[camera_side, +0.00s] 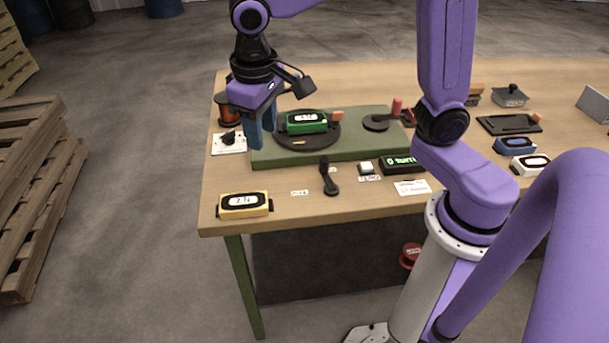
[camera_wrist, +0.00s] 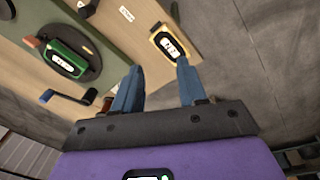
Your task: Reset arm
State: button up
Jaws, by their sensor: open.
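My gripper (camera_side: 262,128) has blue fingers and hangs over the left part of the table, by the left end of the green board. In the wrist view my gripper (camera_wrist: 158,85) shows its two fingers apart with nothing between them. A green detector (camera_side: 306,122) sits on a dark round disc (camera_side: 322,140) on the board, just right of my fingers; the green detector (camera_wrist: 66,60) is left of the fingers in the wrist view. A yellow detector (camera_side: 244,205) lies at the table's front left corner and shows past my fingertips in the wrist view (camera_wrist: 170,45).
The wooden table (camera_side: 275,180) also holds a black lever (camera_side: 328,178), a white button (camera_side: 366,168), a green-lit display (camera_side: 400,164), and an orange spool (camera_side: 229,108) at the left. Blue (camera_side: 514,145) and white (camera_side: 530,165) detectors lie at right. Pallets (camera_side: 40,170) stand left.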

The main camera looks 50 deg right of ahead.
jog(key=s+d+f+n, duration=0.1)
jog(key=s+d+n, duration=0.2)
jog(key=s, duration=0.3)
jog(key=s+d+f+n+y, duration=0.1)
jog(key=s+d+f+n, duration=0.1)
jog(key=s, duration=0.5)
jog(key=s+d+f+n, duration=0.1)
jog(key=s+d+n, duration=0.3)
jog(key=s+n, duration=0.1)
jog(key=shift+s+d+f+g, duration=0.25)
jog(key=shift+s+d+g, duration=0.15)
jog(key=shift+s, duration=0.45)
